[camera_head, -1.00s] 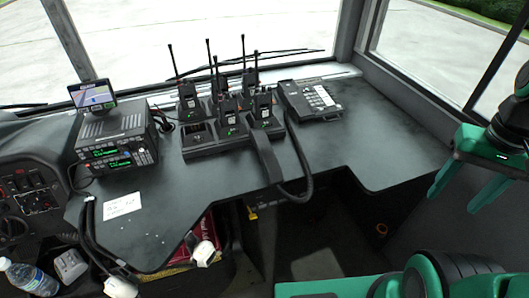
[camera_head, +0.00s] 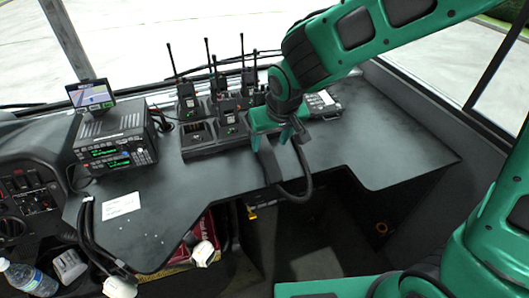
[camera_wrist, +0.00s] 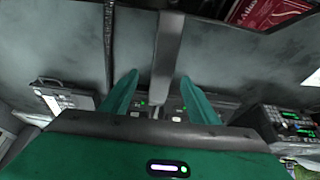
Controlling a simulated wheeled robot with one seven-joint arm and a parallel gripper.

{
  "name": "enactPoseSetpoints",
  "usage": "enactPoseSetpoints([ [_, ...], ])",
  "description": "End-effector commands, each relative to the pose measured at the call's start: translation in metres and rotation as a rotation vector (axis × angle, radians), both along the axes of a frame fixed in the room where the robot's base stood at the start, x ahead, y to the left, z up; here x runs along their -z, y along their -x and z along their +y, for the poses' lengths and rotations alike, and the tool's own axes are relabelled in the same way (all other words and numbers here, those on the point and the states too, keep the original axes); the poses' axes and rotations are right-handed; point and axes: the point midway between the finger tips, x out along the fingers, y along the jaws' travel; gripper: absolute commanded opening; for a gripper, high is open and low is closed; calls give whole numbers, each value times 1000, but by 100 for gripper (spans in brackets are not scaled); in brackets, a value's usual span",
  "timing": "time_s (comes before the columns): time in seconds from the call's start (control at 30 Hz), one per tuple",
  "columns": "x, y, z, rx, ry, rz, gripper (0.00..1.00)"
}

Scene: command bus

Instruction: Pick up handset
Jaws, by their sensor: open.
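The handset (camera_head: 269,166) looks like a long dark bar with a black cord looping from its lower end over the front edge of the dark desk. Its upper part is hidden by my gripper (camera_head: 278,142) in the head view. My gripper is open, with its green fingers pointing down over the upper part of the handset. In the wrist view the handset (camera_wrist: 167,48) runs between the two open fingers of my gripper (camera_wrist: 158,76). I cannot tell whether either finger touches it.
Several radios with antennas stand in a charger (camera_head: 200,146) just left of my gripper. A phone-like unit (camera_head: 322,104) lies behind it at right. A radio console (camera_head: 115,138) and white card (camera_head: 121,205) are at left. The desk's right part is clear.

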Motion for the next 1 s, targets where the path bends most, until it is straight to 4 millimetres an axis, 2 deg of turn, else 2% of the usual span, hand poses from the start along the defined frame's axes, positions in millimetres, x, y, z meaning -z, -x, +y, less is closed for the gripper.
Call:
enactPoseSetpoints([
  [0.1,16,-5,1,0,2,4,55],
  [0.43,35,-14,4,2,2,2,55],
  [0.7,65,-26,12,3,2,4,55],
  [1.0,74,-30,13,3,1,1,55],
])
